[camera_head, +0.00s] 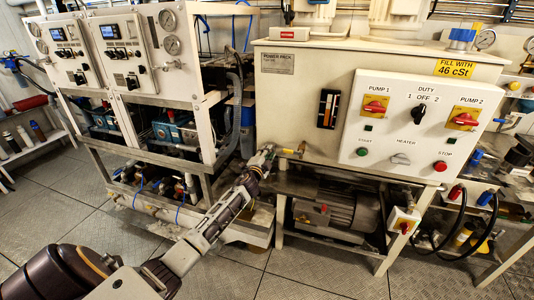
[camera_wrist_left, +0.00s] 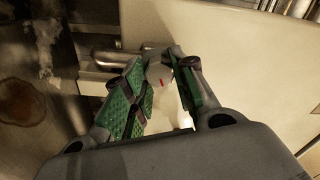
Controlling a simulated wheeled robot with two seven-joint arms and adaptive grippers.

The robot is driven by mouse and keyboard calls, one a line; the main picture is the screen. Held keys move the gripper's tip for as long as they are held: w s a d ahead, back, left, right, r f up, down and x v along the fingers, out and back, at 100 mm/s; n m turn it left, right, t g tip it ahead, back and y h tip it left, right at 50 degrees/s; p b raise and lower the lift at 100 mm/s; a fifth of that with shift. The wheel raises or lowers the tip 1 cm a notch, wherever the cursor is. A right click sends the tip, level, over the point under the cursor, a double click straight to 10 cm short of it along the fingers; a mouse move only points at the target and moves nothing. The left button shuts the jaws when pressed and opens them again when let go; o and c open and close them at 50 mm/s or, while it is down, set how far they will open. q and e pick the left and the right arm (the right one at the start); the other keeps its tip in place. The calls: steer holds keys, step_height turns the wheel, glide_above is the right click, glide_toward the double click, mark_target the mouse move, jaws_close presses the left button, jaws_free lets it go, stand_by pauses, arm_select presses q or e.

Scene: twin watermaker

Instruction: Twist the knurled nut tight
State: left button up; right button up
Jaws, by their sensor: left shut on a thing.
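My left arm reaches in from the lower left of the head view to the lower left corner of the power pack tank (camera_head: 290,105). My left gripper (camera_head: 262,160) is at a small fitting there. In the left wrist view the green-padded fingers of the left gripper (camera_wrist_left: 160,75) are closed on the knurled nut (camera_wrist_left: 157,68), a small grey piece with a red mark. The fingers hide most of the nut, and its knurling cannot be made out. A metal pipe (camera_wrist_left: 106,55) runs beside the nut. My right gripper is in neither view.
A white control panel (camera_head: 409,128) with switches and buttons is right of the fitting. A gauge rack (camera_head: 110,65) stands on the left, its metal frame close to my left gripper. A motor (camera_head: 342,212) sits under the tank. The floor in front is clear.

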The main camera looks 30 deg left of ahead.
arm_select(q)
steer(key=m, duration=0.4)
steer(key=shift+p, duration=0.3)
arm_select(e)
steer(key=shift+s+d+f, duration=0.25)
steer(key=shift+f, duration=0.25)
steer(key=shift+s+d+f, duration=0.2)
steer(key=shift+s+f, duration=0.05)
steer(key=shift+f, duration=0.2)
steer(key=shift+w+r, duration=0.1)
arm_select(q)
steer(key=o, duration=1)
steer(key=shift+d, duration=0.1)
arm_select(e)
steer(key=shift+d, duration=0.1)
arm_select(q)
steer(key=shift+s+f, duration=0.1)
steer(key=shift+s, duration=0.05)
steer(key=shift+v, duration=5.8)
